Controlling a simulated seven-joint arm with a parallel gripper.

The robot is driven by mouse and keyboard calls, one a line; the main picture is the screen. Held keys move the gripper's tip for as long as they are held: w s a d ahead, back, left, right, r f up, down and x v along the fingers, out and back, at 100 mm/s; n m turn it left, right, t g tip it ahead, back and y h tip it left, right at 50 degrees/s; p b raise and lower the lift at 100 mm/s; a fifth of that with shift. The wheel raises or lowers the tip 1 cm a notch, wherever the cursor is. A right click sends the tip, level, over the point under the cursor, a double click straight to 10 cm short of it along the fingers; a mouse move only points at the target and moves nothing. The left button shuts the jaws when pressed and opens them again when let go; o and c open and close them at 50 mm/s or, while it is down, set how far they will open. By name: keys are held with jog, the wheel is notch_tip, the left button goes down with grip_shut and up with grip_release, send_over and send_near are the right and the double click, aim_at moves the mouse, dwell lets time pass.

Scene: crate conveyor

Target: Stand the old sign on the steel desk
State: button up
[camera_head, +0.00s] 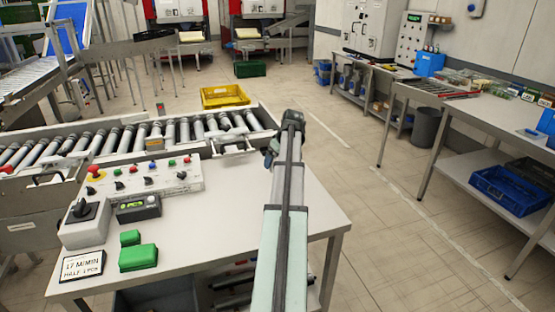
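A small white sign (82,267) with a dark frame and black lettering, "17 M/MIN" and a second line, is at the front left corner of the light grey desk (215,240). I cannot tell whether it lies flat or leans. No other sign of this kind shows on this desk. My arm reaches over the right part of the desk. My gripper (270,152) is at its far end, near the desk's back right edge, well away from the sign. It is small and partly hidden by my arm, so its fingers cannot be made out.
Two green boxes (138,257), a display unit (138,208), a rotary switch box (85,222) and a button panel (145,180) stand on the desk's left half. A roller conveyor (130,138) runs behind. The desk's middle is clear. A workbench (470,115) stands at right.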

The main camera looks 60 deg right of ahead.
jog(key=shift+f, duration=0.1)
jog(key=o, duration=0.8)
jog(key=v, duration=1.2)
